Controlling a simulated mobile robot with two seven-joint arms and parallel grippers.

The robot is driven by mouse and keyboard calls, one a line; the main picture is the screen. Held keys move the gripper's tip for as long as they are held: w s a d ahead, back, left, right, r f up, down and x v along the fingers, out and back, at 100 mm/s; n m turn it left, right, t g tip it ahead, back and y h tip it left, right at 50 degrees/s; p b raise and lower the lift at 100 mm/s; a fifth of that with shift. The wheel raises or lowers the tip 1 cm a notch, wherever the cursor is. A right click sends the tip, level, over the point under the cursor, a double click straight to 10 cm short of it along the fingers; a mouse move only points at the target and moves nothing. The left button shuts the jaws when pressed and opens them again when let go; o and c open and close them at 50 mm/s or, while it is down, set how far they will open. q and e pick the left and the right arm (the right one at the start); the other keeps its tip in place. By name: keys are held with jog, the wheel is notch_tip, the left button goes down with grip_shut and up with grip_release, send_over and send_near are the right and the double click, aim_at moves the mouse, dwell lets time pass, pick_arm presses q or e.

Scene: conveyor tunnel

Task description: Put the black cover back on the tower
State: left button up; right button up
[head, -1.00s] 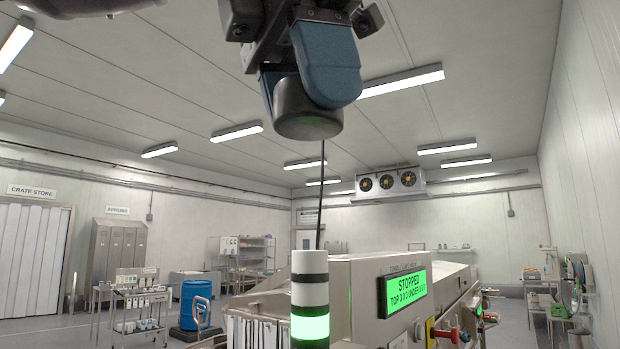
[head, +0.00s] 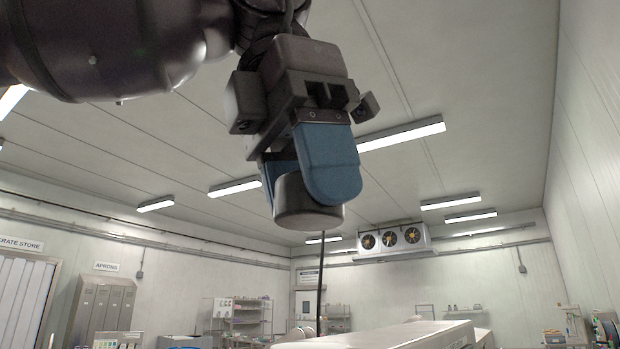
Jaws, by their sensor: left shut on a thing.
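The black cover (head: 308,216) is a short dark grey cylinder cap. My left gripper (head: 300,190) is shut on it, with one blue finger at each side, and holds it in the air, bottom facing down and slightly tilted. The tower is not in view. My right gripper is not in view.
The pale top of a machine (head: 405,337) shows at the bottom edge. Grey lockers (head: 100,312) and shelving (head: 248,315) stand far back. A fan unit (head: 394,240) hangs on the far wall. The air around the cover looks clear.

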aim_at(322, 345)
pick_arm(q)
jog(key=shift+s+f, duration=0.2)
jog(key=shift+f, duration=0.3)
jog(key=shift+f+b, duration=0.45)
jog(key=shift+f, duration=0.5)
jog(key=shift+w+f+b, duration=0.1)
jog(key=shift+f+b, duration=0.4)
jog(key=shift+f, duration=0.55)
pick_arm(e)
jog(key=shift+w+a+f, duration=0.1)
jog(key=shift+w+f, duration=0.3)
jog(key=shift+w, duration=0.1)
pick_arm(q)
jog(key=shift+f+b, duration=0.2)
jog(key=shift+b, duration=0.2)
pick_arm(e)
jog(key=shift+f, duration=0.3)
pick_arm(q)
jog(key=shift+f+b, duration=0.9)
jog(key=shift+f, duration=0.2)
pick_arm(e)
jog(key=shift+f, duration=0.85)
pick_arm(q)
jog(key=o, duration=1.3)
jog(key=shift+o, duration=0.2)
